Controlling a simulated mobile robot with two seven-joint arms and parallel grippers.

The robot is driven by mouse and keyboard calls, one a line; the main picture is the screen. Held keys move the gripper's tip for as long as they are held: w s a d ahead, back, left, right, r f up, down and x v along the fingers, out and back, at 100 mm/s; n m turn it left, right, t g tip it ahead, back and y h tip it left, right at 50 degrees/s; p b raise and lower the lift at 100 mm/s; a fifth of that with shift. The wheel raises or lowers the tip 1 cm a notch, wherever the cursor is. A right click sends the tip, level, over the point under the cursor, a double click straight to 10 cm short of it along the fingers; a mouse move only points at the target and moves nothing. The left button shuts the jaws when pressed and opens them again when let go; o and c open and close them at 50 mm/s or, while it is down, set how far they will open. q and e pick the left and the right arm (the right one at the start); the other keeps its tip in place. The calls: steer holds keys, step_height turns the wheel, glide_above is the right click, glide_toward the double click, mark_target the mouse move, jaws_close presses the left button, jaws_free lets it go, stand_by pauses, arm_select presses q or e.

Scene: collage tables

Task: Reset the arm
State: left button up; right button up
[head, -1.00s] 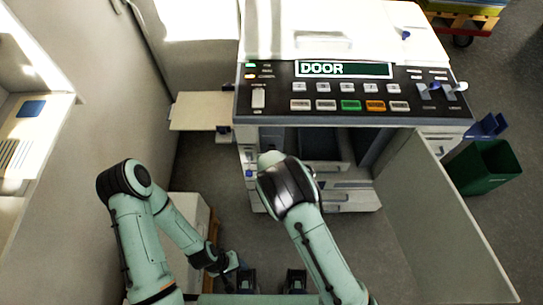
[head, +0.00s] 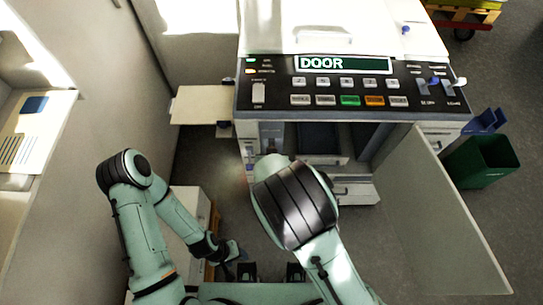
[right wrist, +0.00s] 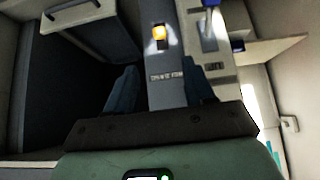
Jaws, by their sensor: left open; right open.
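My left arm bends at the lower left in the head view, and its gripper (head: 236,251) hangs low beside a white box, small and partly hidden; it looks empty. My right arm reaches up to the front of a copier (head: 375,115); its own thick link hides the right gripper in the head view. In the right wrist view the right gripper (right wrist: 160,88) is open, its two blue-grey fingers apart, with nothing held between them.
The copier's display (head: 343,65) reads DOOR, and its front door (head: 440,215) stands open to the right. A side tray (head: 200,108) juts out left. A green bin (head: 484,162) stands at right. A white box (head: 190,205) is near my left arm.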

stand_by(0.5)
steer(key=s+d+f+m+g, duration=0.1)
steer(key=s+d+f+g, duration=0.5)
steer(key=s+d+f, duration=0.95)
steer(key=s+a+f+m+g+y, duration=0.1)
steer(key=s+f, duration=0.1)
steer(key=s, duration=0.4)
steer(key=s+a+f+m+g+y, duration=0.1)
steer(key=s+a+f+m+y, duration=0.1)
steer(key=s, duration=0.5)
steer(key=shift+f+g+y, duration=0.15)
steer(key=shift+g+y, duration=0.15)
steer(key=shift+g, duration=0.1)
steer(key=shift+a, duration=0.1)
steer(key=shift+c, duration=1)
steer(key=shift+s, duration=0.1)
